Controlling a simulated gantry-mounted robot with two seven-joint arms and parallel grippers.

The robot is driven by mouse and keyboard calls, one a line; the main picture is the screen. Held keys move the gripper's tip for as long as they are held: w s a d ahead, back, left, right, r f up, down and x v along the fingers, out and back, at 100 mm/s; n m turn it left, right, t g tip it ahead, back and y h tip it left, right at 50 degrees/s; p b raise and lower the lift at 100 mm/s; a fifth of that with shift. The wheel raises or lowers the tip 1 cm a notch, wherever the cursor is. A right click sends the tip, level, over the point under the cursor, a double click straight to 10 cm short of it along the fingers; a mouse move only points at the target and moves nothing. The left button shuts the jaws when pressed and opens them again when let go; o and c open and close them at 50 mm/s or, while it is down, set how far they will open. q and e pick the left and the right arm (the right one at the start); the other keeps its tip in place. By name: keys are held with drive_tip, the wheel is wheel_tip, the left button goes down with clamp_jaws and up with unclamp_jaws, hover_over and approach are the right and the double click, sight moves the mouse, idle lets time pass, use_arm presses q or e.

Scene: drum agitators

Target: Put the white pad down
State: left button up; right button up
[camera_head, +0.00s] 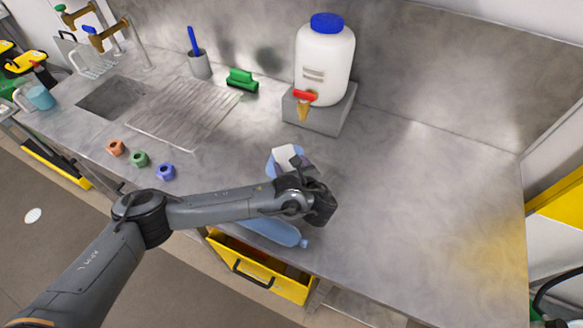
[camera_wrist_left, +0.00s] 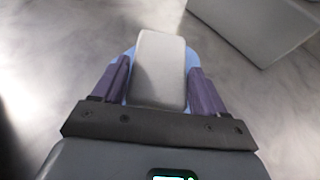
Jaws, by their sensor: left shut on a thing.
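The white pad (camera_head: 284,156) is at the end of my left gripper (camera_head: 298,167), over the middle of the grey worktop. In the left wrist view the pad (camera_wrist_left: 160,68) is between the two purple fingers of my left gripper (camera_wrist_left: 160,84), which is shut on it. A light blue shape (camera_wrist_left: 192,58) shows around and behind the pad. I cannot tell whether it touches the pad or whether the pad touches the worktop. My arm hides part of this area in the head view. My right gripper is not in view.
A white drum (camera_head: 325,62) with a red tap stands on a grey block (camera_head: 322,117) behind the pad. A pale blue bottle (camera_head: 272,231) lies at the front edge above an open yellow drawer (camera_head: 272,274). The worktop (camera_head: 420,210) is clear on the right.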

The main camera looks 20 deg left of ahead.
use_arm(q)
drive_tip(key=shift+f, duration=0.25)
drive_tip(key=shift+f, duration=0.15)
drive_tip(key=o, duration=1)
drive_tip(key=p+v, duration=0.3)
drive_tip(key=v, duration=0.8)
drive_tip(key=shift+r, duration=0.25)
drive_tip(key=shift+s+d+p, duration=0.3)
drive_tip(key=shift+d+p, duration=0.05)
drive_tip(key=shift+p, duration=0.05)
